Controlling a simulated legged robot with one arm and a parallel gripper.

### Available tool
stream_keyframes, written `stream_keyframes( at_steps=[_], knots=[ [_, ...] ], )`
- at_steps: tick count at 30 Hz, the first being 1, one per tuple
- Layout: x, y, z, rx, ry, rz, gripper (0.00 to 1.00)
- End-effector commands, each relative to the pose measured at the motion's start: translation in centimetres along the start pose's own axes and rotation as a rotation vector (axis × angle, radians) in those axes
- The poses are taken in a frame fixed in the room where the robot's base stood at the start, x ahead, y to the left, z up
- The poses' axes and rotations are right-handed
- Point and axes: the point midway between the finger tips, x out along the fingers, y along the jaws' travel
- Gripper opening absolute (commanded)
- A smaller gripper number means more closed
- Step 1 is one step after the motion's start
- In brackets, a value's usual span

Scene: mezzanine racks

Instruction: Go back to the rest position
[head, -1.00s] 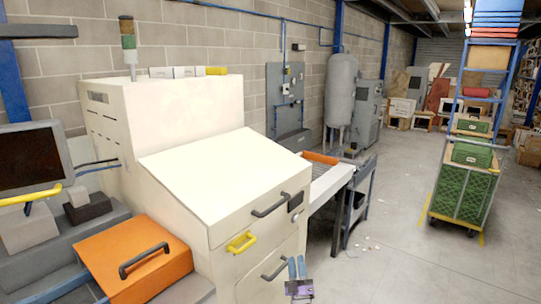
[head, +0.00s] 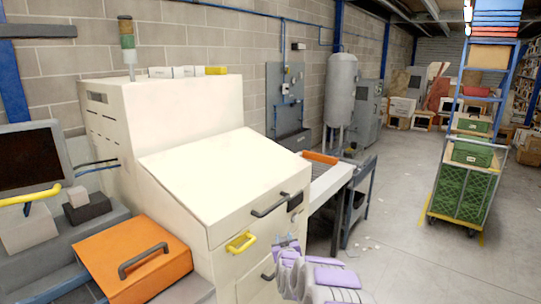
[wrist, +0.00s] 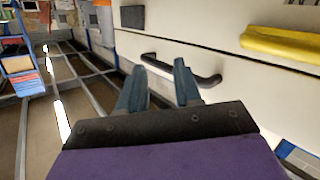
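My gripper (wrist: 160,75) shows in the wrist view with its two blue-grey fingers apart and nothing held between them. A black bar handle (wrist: 208,81) on a cream panel lies beyond the fingertips; I cannot tell how far. In the head view my purple arm is at the bottom centre, in front of the cream machine (head: 200,190). The fingers are hard to make out there, and the arm partly covers the machine's lower black handle (head: 267,276).
A yellow handle (head: 241,243) and an upper black handle (head: 270,206) stick out from the machine's front. An orange box (head: 135,258) is at left. A roller table (head: 325,180) stands behind the arm. The floor to the right is clear up to a green-crate cart (head: 462,190).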

Motion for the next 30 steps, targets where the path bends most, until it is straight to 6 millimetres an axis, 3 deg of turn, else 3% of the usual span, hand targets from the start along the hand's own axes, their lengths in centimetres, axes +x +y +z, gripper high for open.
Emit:
stream_keyframes(
  at_steps=[3,8,14,23,30],
  knots=[
    [-2.3,-0.5,-2.0,0.044,-0.088,-0.064,0.34],
    [-6.4,-1.3,-3.3,0.086,-0.224,-0.148,0.34],
    [-12.8,-1.7,-4.5,0.117,-0.396,-0.235,0.34],
    [-24.9,-1.0,-4.4,0.133,-0.676,-0.314,0.34],
    [-36.1,0.7,-3.0,0.137,-0.915,-0.322,0.34]
  ],
)
